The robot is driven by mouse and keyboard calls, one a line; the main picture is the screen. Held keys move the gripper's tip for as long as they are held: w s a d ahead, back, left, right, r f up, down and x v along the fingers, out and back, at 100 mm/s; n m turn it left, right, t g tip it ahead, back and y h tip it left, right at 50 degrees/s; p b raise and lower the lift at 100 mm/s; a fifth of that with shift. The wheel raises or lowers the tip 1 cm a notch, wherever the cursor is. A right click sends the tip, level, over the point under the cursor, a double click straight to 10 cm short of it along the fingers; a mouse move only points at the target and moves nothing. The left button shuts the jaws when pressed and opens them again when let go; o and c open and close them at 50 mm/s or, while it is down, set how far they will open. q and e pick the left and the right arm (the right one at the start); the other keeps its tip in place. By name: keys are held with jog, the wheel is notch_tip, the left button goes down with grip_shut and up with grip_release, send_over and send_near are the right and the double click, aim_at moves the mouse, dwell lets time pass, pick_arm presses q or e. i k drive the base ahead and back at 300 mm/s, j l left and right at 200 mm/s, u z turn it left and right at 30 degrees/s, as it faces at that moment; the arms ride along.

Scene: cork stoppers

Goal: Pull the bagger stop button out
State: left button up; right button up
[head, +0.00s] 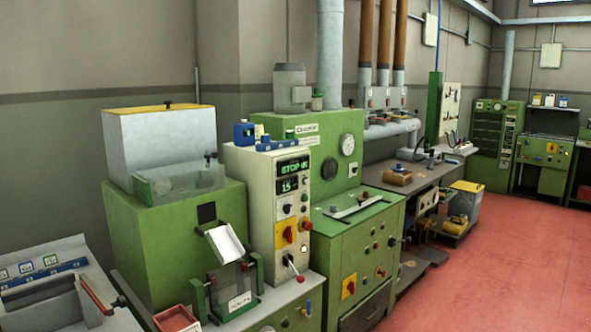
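Neither of my grippers is in view. No button is clearly marked as the bagger stop button, so I cannot tell which one it is. A cream control cabinet (268,198) stands at the centre, with a green lit display (293,167) that seems to read STOP. Below the display are a red switch on a yellow plate (290,233) and a red knob (305,224). A green machine with a metal chute (225,243) stands just left of the cabinet. Another red switch on a yellow plate (349,285) is on the green cabinet to the right. The small labels are unreadable.
A grey bench with a red-handled bar (97,296) fills the lower left. A red tray (177,318) lies at the front edge. A workbench (432,178) and more green machines (497,140) stand farther back. The red floor (480,280) at right is clear.

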aim_at(308, 227)
jog(key=i+u, duration=0.2)
jog(key=i, duration=1.9)
jog(key=l, duration=0.05)
